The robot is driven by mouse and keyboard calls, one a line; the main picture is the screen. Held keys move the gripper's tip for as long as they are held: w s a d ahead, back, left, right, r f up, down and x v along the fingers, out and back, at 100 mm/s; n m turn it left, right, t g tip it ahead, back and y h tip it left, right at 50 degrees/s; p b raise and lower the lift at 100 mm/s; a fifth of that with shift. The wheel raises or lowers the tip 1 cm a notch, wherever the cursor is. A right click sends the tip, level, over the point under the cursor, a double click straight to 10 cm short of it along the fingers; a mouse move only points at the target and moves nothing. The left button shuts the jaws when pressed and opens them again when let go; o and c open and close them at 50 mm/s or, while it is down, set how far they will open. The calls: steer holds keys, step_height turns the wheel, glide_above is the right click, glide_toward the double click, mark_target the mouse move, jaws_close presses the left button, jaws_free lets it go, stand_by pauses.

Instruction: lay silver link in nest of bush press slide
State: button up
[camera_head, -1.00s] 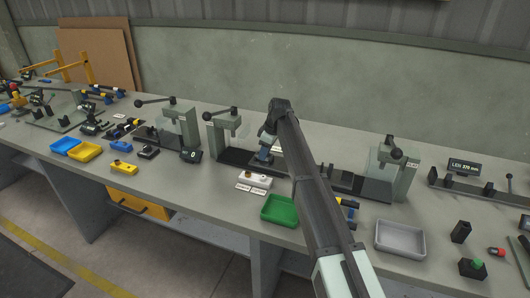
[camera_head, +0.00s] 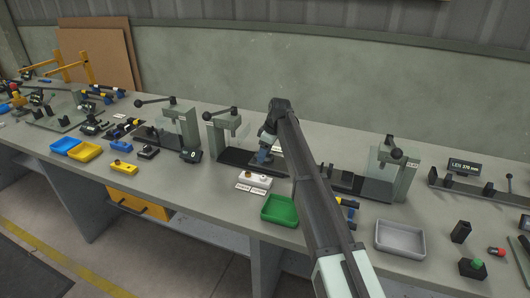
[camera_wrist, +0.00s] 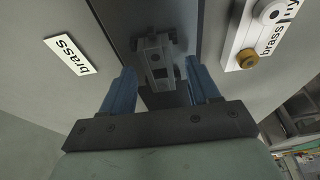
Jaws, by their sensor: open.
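My gripper (camera_wrist: 162,88) is open, its two blue fingers apart and pointing down over a dark base strip (camera_wrist: 190,20). A grey block with a small dark opening (camera_wrist: 157,62) stands on this strip, between and just beyond the fingertips. I cannot tell whether it is the slide's nest. In the head view my gripper (camera_head: 265,157) is low over the black base between two grey-green presses, nearer the left press (camera_head: 218,137) than the right press (camera_head: 383,172). My arm hides part of the base. I cannot make out the silver link for sure.
A "brass" label (camera_wrist: 69,54) lies left of the strip in the wrist view; a white box with a brass-coloured knob (camera_wrist: 246,58) is at right. A green tray (camera_head: 280,209) and a grey tray (camera_head: 400,239) stand at the bench's front. Another press (camera_head: 178,125) stands further left.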

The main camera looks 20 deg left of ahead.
steer(key=v, duration=1.3)
steer(key=shift+r, duration=0.4)
